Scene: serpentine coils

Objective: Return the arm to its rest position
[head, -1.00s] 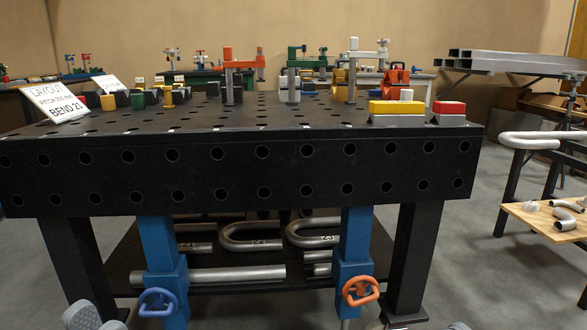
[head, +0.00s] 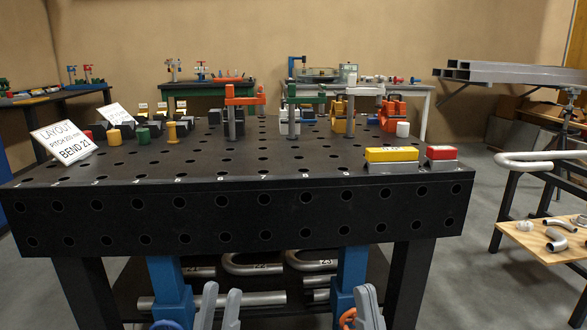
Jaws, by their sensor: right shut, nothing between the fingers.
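My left gripper (head: 222,291) shows at the bottom of the head view, left of centre. Its two grey fingers point up with a gap between them, and nothing is seen in it. My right gripper (head: 368,291) shows at the bottom, right of centre, shut and empty, its fingers close together. Both grippers appear in front of the black perforated table (head: 240,215), overlapping its lower frame. The rest of both arms is out of view below.
The table carries a yellow block (head: 391,154), a red block (head: 441,152), clamps and a layout sign (head: 63,143). Bent pipes (head: 252,262) lie on the shelf underneath. A wooden side stand (head: 535,238) is at right. Grey floor shows on both sides.

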